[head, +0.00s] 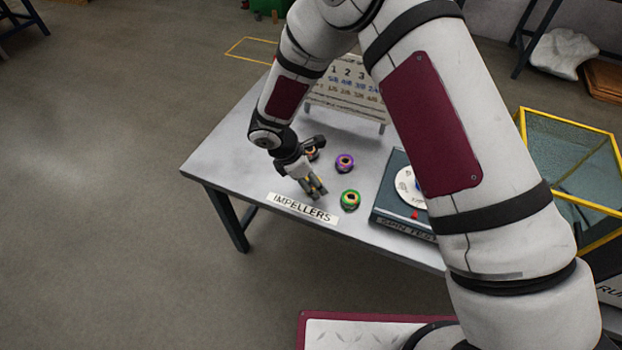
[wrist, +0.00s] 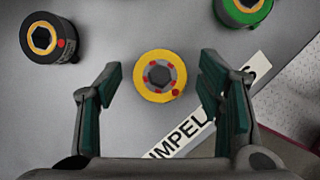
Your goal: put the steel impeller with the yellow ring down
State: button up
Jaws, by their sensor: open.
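The steel impeller with the yellow ring (wrist: 160,76) shows its grey hub with a dark hexagonal hole and red dots. It appears to stand upright on the table, beside the IMPELLERS label. My gripper (wrist: 158,82) is open, one finger on each side of the impeller, with gaps visible between the fingers and the ring. In the head view my gripper (head: 314,186) is low over the table near the label, and its fingers mostly hide the impeller.
An orange-ringed impeller (wrist: 42,38) stands at upper left in the wrist view. Green (head: 350,199) and purple (head: 345,162) impellers stand right of my gripper. The spin test unit (head: 392,222) is farther right, a numbered board (head: 345,92) behind. The table's left part is clear.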

jog(key=v, duration=1.2)
jog(key=shift+r+p, duration=0.4)
jog(key=s+d+r+m, duration=0.4)
jog(key=d+r+m, duration=0.2)
jog(key=d+r, duration=0.45)
jog(key=s+d+r+m, duration=0.4)
jog(key=d+r+m, duration=0.1)
jog(key=d+r, duration=0.5)
jog(key=s+d+r+m+y, duration=0.2)
jog(key=s+m, duration=0.4)
jog(key=s, duration=0.3)
jog(key=s+d+r+m+y, duration=0.2)
jog(key=s+m, duration=0.4)
jog(key=s, duration=0.4)
jog(key=shift+s+d+r+t, duration=0.25)
jog(key=shift+d+r, duration=0.25)
jog(key=shift+d, duration=0.55)
